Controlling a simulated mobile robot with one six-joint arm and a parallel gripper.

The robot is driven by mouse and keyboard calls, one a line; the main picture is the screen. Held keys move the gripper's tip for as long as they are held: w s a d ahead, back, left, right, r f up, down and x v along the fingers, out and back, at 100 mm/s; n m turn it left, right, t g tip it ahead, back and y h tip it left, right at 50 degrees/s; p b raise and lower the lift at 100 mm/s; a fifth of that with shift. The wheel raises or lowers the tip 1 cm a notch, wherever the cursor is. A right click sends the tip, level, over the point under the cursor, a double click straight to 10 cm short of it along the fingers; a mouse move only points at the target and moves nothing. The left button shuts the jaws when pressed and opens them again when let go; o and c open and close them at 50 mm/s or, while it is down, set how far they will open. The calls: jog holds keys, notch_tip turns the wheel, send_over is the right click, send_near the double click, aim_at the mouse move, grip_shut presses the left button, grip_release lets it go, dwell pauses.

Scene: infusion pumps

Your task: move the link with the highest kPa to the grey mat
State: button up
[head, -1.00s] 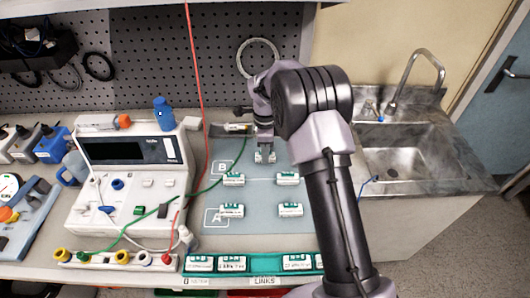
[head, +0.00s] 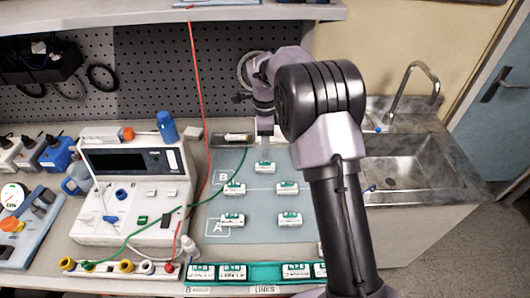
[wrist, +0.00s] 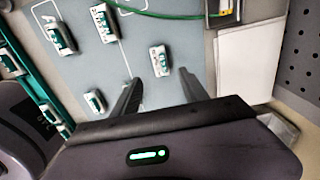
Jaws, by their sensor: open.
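The grey mat (head: 255,206) lies mid-bench with outlined zones A and B. A white and green link (head: 265,168) lies on its upper middle, just below my gripper (head: 265,150). In the wrist view this link (wrist: 160,60) shows beyond and between the tips of my open gripper (wrist: 160,78), apart from both fingers. Other links on the mat are at left (head: 235,188), right (head: 287,188), lower left (head: 233,219) and lower right (head: 290,219). The green link rack (head: 263,273) at the front holds several links with an empty gap between them. The kPa figures are too small to read.
A white pump unit (head: 130,190) with a dark screen stands left of the mat, with green and red tubes trailing. A blue bottle (head: 167,127) stands behind it. A sink (head: 405,160) is at the right. A pegboard (head: 150,60) closes off the back.

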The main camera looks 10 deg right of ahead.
jog(key=s+a+r+n+t+y, duration=0.1)
jog(key=s+r+n, duration=0.3)
jog(key=s+r, duration=0.45)
jog(key=s+a+r+n+t, duration=0.1)
jog(key=s+r+n+t, duration=0.15)
jog(key=s+r, duration=0.6)
jog(key=s+a+r+n+t+y, duration=0.1)
jog(key=s+n+t, duration=0.1)
jog(key=s+n, duration=0.7)
jog(key=s, duration=0.8)
jog(key=shift+a+r, duration=0.25)
jog(key=shift+r, duration=0.15)
